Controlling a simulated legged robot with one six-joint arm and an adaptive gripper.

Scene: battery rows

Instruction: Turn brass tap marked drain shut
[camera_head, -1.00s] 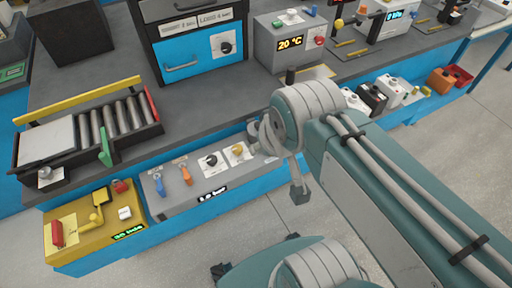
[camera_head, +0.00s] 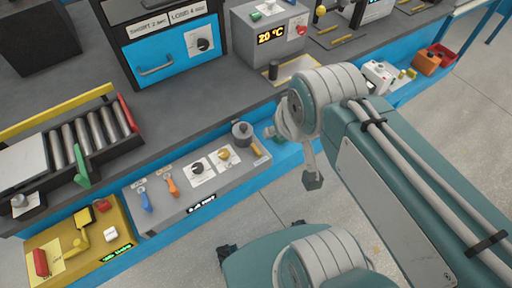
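On the sloped grey panel at the front of the bench, a brass-yellow knob (camera_head: 224,154) sits on a white plate. It looks like the brass tap, but its marking is too small to read. A black knob (camera_head: 198,168) is on the plate to its left. A small lit display (camera_head: 201,205) is on the panel's front edge; I cannot read it surely. My arm reaches in from the right. A small hanging end piece (camera_head: 312,180) may be part of my gripper; it is right of the panel, apart from the knob. Its fingers cannot be made out.
An orange lever (camera_head: 171,186) and a blue lever (camera_head: 146,201) stand left on the panel. A grey round pot (camera_head: 242,131) and a short brass cylinder (camera_head: 255,149) are right of the knob. A yellow box (camera_head: 75,255) is at lower left.

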